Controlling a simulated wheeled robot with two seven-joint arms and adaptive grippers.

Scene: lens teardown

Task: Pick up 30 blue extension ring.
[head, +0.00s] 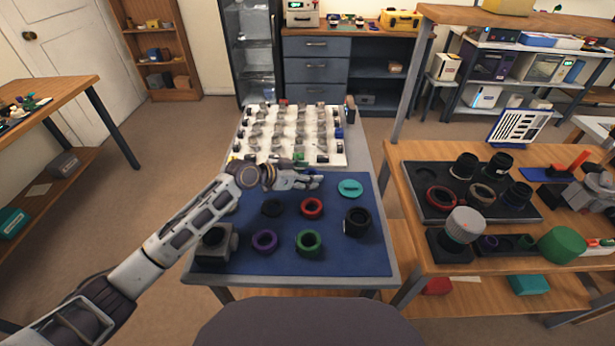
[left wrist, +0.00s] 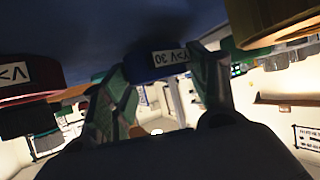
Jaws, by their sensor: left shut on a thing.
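In the head view my left gripper (head: 308,181) is low over the far part of the blue mat (head: 335,260). There the ring is mostly hidden by the fingers and hard to make out. I cannot tell whether it touches the mat. My right gripper is not in view.
On the mat lie a red ring (head: 312,207), a purple ring (head: 264,241), a green ring (head: 309,242), a teal disc (head: 350,188) and a black lens part (head: 357,222). A grey block (head: 214,246) stands front left. A white sorting tray (head: 335,158) lies behind the mat.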

